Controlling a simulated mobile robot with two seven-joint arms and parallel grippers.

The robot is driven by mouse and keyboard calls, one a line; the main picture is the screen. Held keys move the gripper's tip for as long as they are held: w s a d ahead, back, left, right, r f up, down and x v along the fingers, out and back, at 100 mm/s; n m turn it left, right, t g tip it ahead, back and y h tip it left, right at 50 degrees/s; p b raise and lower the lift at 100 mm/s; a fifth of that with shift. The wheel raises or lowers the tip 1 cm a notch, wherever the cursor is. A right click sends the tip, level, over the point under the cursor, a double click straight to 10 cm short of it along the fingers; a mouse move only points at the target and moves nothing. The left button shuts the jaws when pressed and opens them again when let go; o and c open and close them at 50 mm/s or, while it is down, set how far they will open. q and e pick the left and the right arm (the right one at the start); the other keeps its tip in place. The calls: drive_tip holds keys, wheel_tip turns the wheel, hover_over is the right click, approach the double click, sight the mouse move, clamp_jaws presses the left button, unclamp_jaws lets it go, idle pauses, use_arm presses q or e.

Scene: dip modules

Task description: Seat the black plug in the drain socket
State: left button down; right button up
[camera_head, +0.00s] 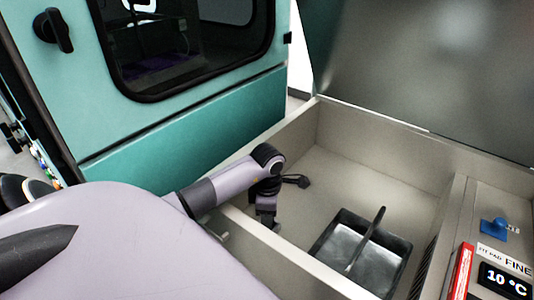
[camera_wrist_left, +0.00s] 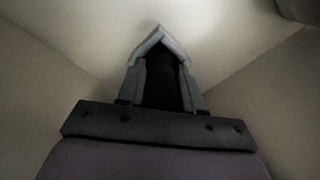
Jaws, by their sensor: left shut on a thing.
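My left gripper (camera_head: 267,218) hangs inside the beige basin (camera_head: 375,187), near its left wall, pointing down. In the left wrist view its grey fingers (camera_wrist_left: 160,40) come together at the tips. A black shape, taken as the black plug (camera_wrist_left: 162,85), shows between the fingers; its outline is too dark to make out. In the head view I cannot tell the plug from the dark gripper. The drain socket cannot be made out in either view. My right gripper is not in view.
A teal cabinet (camera_head: 180,125) stands behind, left.

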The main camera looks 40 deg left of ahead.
use_arm(q)
drive_tip(key=c, duration=0.7)
unclamp_jaws()
drive_tip(key=shift+f, duration=0.1)
drive_tip(key=shift+c, duration=0.2)
drive_tip(key=shift+r, duration=0.25)
wheel_tip(320, 180, up, 12)
drive_tip(key=shift+f+b, duration=0.1)
drive_tip(key=shift+b, duration=0.3)
